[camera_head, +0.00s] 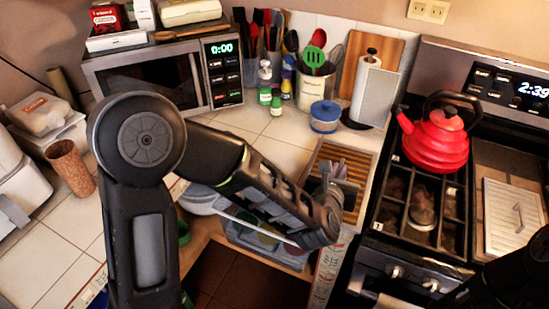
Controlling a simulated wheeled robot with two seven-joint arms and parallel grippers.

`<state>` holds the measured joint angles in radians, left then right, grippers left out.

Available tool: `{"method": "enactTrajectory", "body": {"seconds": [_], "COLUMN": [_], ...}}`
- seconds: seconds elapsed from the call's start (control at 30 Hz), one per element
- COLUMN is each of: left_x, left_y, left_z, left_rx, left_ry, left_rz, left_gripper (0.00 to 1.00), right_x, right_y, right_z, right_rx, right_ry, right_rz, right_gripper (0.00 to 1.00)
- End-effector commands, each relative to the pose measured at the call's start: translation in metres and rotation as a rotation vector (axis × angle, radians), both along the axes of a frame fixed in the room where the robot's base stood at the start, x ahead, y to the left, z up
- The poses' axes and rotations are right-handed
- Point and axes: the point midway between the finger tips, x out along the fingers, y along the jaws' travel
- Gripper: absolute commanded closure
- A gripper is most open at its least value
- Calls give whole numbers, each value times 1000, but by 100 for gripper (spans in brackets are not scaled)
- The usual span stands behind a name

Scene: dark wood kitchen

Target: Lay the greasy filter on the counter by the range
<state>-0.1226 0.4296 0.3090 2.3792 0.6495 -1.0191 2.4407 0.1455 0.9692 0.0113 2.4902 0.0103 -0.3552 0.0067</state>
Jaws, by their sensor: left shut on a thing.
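The greasy filter (362,160) is a framed panel with brown slats, over the counter strip just left of the range (385,248). My left gripper (333,186) is shut on it, with its grey fingers over the panel's middle. The gripper and wrist hide the filter's near left part. I cannot tell whether the filter touches the counter (277,146) or hangs just above it. My right gripper is out of view; only dark parts of my right arm show at the lower right.
A red kettle (437,142) stands on the range's back left. A pale ribbed panel with a handle (505,235) lies on its right. A grey bin (238,236) is below my forearm.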

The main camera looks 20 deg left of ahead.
Motion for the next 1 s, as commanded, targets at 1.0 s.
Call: {"method": "enactTrajectory", "body": {"seconds": [1.0], "left_x": [113], "left_y": [100], "left_z": [-2], "left_rx": [0], "left_ry": [-4], "left_rz": [-58], "left_gripper": [100], "right_x": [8], "right_y": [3], "right_z": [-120], "right_rx": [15], "right_ry": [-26], "right_rz": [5], "right_gripper": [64]}}
